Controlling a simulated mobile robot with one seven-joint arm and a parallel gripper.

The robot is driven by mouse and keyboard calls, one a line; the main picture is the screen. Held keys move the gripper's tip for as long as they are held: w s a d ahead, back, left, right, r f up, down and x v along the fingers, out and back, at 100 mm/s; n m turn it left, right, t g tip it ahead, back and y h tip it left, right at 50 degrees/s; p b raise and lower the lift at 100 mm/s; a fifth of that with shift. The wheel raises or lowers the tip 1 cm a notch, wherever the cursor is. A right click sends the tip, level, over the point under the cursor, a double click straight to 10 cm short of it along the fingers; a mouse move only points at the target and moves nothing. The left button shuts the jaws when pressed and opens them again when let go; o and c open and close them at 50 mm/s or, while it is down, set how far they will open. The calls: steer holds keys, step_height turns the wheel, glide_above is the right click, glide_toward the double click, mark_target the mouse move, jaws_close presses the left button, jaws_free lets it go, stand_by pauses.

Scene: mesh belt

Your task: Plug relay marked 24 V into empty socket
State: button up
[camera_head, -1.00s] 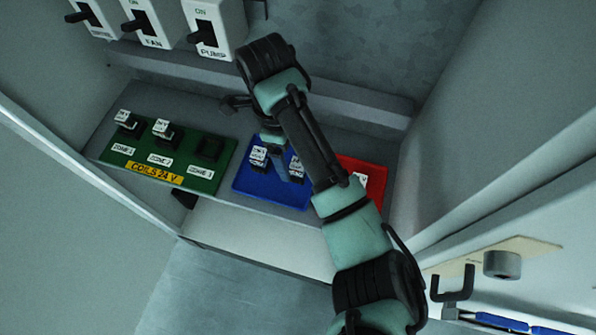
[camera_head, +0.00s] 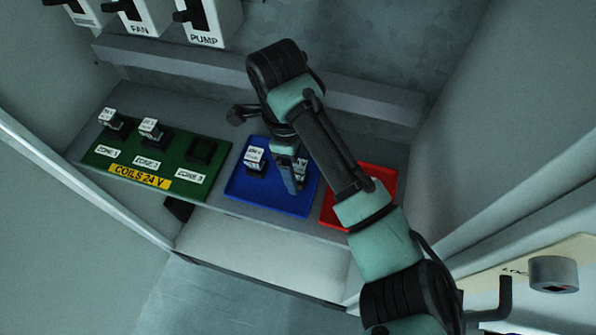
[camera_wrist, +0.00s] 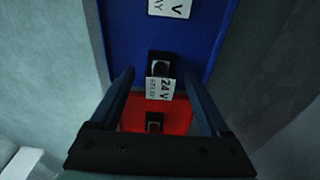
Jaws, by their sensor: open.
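The relay marked 24 V (camera_wrist: 160,85) stands in the blue tray (camera_wrist: 127,32), between the fingers of my gripper (camera_wrist: 160,74) in the wrist view. The fingers are open, one on each side, and appear apart from it. In the head view my gripper (camera_head: 297,184) is over the right part of the blue tray, and one finger partly hides this relay (camera_head: 301,167). A second relay (camera_head: 255,161) stands to its left; its label is too small to read surely. The empty socket (camera_head: 202,150) is at ZONE 3 on the green board (camera_head: 222,158), marked COILS 24 V.
Relays fill ZONE 1 (camera_head: 112,121) and ZONE 2 (camera_head: 151,131). A red tray (camera_head: 383,183) lies right of the blue one, partly behind my arm; the wrist view shows a dark item (camera_wrist: 154,122) in it. Switches, including PUMP (camera_head: 205,22), hang above the shelf.

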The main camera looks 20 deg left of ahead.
mark_target(298, 165)
jaws_close()
stand_by(0.3)
step_height(298, 165, up, 10)
steer(key=p, duration=1.1)
steer(key=shift+p, duration=0.4)
